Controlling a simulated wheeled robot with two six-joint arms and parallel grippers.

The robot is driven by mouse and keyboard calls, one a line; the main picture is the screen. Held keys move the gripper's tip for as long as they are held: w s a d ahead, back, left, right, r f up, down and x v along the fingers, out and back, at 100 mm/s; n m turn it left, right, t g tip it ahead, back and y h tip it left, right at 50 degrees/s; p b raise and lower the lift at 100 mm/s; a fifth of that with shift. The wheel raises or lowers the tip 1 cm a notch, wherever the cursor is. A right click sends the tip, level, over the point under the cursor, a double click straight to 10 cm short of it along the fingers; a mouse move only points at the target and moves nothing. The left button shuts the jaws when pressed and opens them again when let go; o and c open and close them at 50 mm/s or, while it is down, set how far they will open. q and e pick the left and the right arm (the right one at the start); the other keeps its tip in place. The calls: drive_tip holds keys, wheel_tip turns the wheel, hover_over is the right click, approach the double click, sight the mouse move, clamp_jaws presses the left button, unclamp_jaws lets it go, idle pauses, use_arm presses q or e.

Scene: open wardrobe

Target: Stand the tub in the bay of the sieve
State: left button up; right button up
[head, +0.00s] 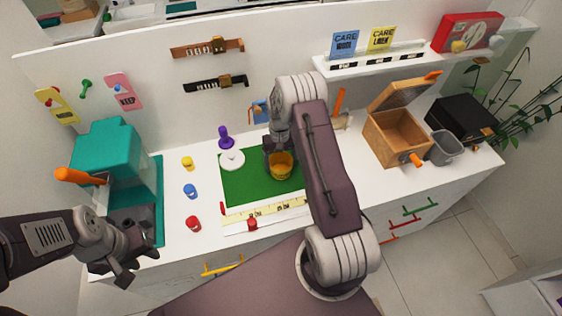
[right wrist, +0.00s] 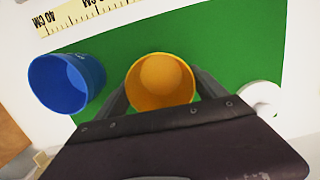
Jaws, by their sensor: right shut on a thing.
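A yellow-orange tub (head: 282,168) is upright at the green mat (head: 240,193), partly behind my right arm. In the right wrist view the tub (right wrist: 160,82) is between the two fingers of my right gripper (right wrist: 162,95), which is shut on it. A round orange shape shows inside; I cannot tell if it is the bottom or a content. Whether the tub touches the mat is unclear. My left gripper (head: 138,256) is open and empty at the lower left, before the teal machine (head: 107,155). I cannot make out a sieve or its bay.
A blue cup (right wrist: 68,83) stands beside the tub, hidden in the head view. A white disc (head: 232,160), a purple knobbed thing (head: 225,137) and a ruler (head: 265,210) are around the mat. A wooden box (head: 397,138) and grey bin (head: 441,149) stand right.

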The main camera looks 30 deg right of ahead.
drive_tip(key=shift+s+f, duration=0.1)
drive_tip(key=shift+f, duration=0.05)
drive_tip(key=o, duration=1.3)
